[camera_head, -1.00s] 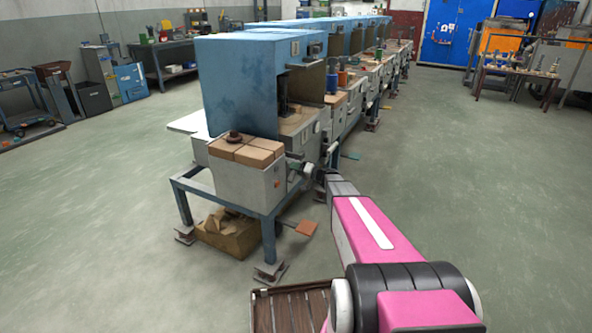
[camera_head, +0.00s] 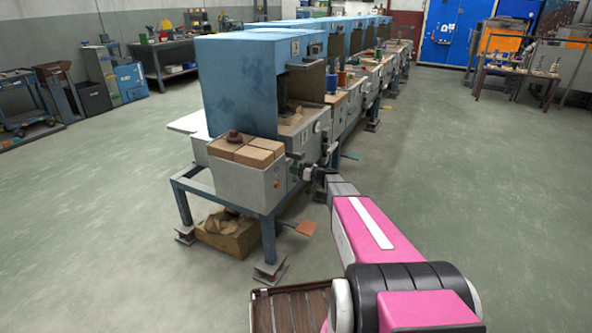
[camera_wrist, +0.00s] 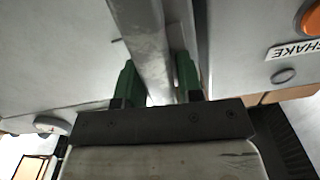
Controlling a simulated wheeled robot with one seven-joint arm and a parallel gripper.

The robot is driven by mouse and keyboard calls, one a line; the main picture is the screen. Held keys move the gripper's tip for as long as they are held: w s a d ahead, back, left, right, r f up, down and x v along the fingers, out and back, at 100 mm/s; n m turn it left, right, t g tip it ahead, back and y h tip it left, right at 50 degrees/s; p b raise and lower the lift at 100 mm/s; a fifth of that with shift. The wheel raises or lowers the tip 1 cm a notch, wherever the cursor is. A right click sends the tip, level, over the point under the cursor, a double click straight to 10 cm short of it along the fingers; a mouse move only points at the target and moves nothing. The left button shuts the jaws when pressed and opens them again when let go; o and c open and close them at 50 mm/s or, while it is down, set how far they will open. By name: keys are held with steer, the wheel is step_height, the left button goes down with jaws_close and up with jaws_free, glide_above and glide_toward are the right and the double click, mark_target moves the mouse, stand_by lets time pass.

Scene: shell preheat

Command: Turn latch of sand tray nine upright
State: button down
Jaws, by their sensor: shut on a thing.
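In the wrist view a long flat grey metal bar (camera_wrist: 143,42), apparently the latch, runs between the two green fingers of my gripper (camera_wrist: 158,82). The fingers are shut on it. In the head view my gripper (camera_head: 303,172) is at the front side of the nearest blue machine, just right of the grey box with brown blocks on top. The latch is too small and too covered by my gripper there for its angle to be read. No number nine is legible in either view.
A grey panel with an orange button (camera_wrist: 312,18) and an upside-down "SHAKE" label (camera_wrist: 293,49) lies right of the bar. The blue machine (camera_head: 238,85) heads a row going back. Floor at right is open.

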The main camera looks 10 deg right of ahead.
steer(key=shift+n, duration=0.6)
steer(key=c, duration=0.9)
jaws_free()
steer(key=v, duration=1.1)
